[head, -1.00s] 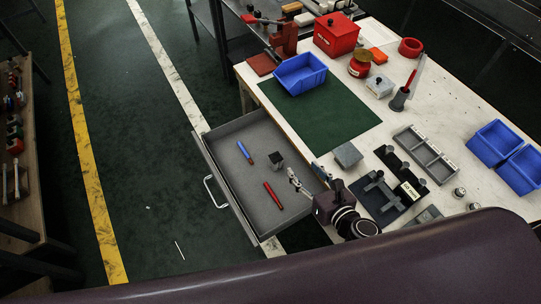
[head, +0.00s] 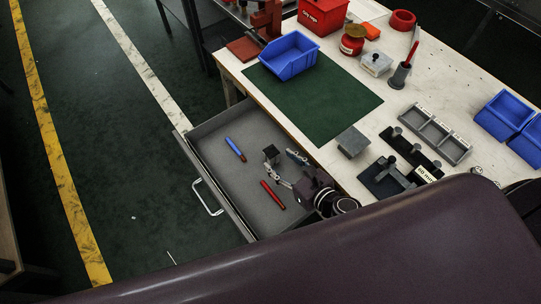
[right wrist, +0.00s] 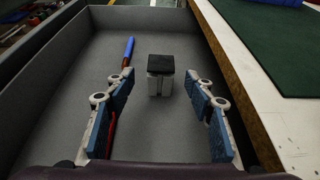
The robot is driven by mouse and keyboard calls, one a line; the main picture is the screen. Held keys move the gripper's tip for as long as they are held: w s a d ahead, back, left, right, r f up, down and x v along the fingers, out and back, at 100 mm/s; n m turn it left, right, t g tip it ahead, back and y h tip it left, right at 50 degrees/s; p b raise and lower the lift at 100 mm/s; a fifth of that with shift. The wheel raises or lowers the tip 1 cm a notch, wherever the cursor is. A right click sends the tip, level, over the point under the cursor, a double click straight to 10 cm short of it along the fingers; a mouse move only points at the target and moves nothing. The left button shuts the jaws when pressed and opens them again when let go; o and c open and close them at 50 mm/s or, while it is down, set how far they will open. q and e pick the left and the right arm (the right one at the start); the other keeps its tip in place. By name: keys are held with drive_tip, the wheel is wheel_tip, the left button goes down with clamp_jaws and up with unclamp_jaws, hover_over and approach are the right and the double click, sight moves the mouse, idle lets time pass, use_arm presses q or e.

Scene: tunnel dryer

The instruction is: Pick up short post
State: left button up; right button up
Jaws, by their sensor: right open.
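A short grey post with a black square top (head: 270,150) stands upright in the open grey drawer (head: 222,190). The post also shows in the right wrist view (right wrist: 160,78), centred between the fingers. My right gripper (head: 283,167) is open and low over the drawer, with its two blue-padded fingers spread toward the post. In the right wrist view, the gripper (right wrist: 160,105) has one finger on each side with clear gaps to the post. The post is near the fingertips; I cannot tell if it is fully between them. My left gripper is not in view.
A blue marker-like rod (head: 235,149) and a red one (head: 272,195) lie in the drawer. Drawer walls surround the post, and the tabletop edge is close on the right. On the table are a green mat (head: 320,105), a blue bin (head: 289,55) and a grey block (head: 353,141).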

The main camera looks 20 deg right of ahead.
sight(272, 154)
drive_tip(key=x, duration=0.6)
drive_tip(key=shift+f, duration=0.1)
drive_tip(key=c, duration=1.3)
